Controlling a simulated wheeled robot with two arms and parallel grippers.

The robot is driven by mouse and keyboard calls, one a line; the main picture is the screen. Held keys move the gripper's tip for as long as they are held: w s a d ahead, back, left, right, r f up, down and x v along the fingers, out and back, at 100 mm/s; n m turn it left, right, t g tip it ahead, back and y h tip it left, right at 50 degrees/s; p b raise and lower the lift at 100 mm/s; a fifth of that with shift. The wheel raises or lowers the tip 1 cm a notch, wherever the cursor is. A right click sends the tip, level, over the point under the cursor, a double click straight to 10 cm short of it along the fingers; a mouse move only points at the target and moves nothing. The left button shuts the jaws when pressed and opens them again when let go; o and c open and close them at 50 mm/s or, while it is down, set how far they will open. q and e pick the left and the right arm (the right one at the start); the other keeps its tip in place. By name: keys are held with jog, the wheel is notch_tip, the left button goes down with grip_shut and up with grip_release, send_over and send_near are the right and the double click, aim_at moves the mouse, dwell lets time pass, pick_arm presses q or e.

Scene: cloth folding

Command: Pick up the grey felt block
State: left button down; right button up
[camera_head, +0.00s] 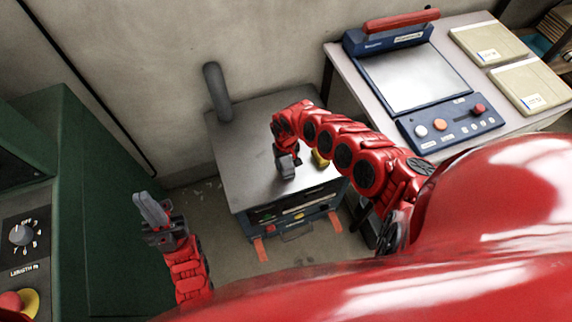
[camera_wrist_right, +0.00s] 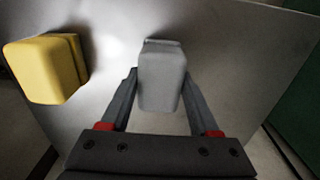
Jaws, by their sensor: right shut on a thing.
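The grey felt block (camera_wrist_right: 162,78) is between the fingers of my right gripper (camera_wrist_right: 160,90) in the right wrist view. The fingers are shut on its two sides. In the head view my right gripper (camera_head: 286,166) is over the grey metal table top, and the block there is hard to tell from the gripper. Whether the block touches the surface is not clear. My left gripper (camera_head: 150,210) is at the lower left in the head view, away from the table, with its fingers pointing up. The gap between its fingers is not clear.
A yellow block (camera_wrist_right: 42,70) sits on the metal top left of the grey block; it also shows in the head view (camera_head: 320,158). The metal-topped cabinet (camera_head: 240,150) has a dark pipe (camera_head: 217,92) behind. A blue machine (camera_head: 415,85) stands at right, a green cabinet (camera_head: 100,200) at left.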

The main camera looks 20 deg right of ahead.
grip_shut()
jog(key=shift+w+r, duration=0.1)
jog(key=shift+r, duration=0.4)
notch_tip(320, 180, up, 2)
jog(key=shift+d+r, duration=0.1)
jog(key=shift+d, duration=0.05)
jog(key=s, duration=0.1)
jog(key=s+a, duration=0.1)
jog(key=s, duration=0.1)
jog(key=s+r+p, duration=0.1)
jog(key=shift+s+a, duration=0.15)
jog(key=shift+s, duration=0.25)
jog(key=s+a+p, duration=0.3)
jog(key=s+p, duration=0.5)
jog(key=s, duration=0.2)
jog(key=shift+s+a+r, duration=0.2)
jog(key=shift+s+r, duration=0.15)
jog(key=shift+r, duration=0.1)
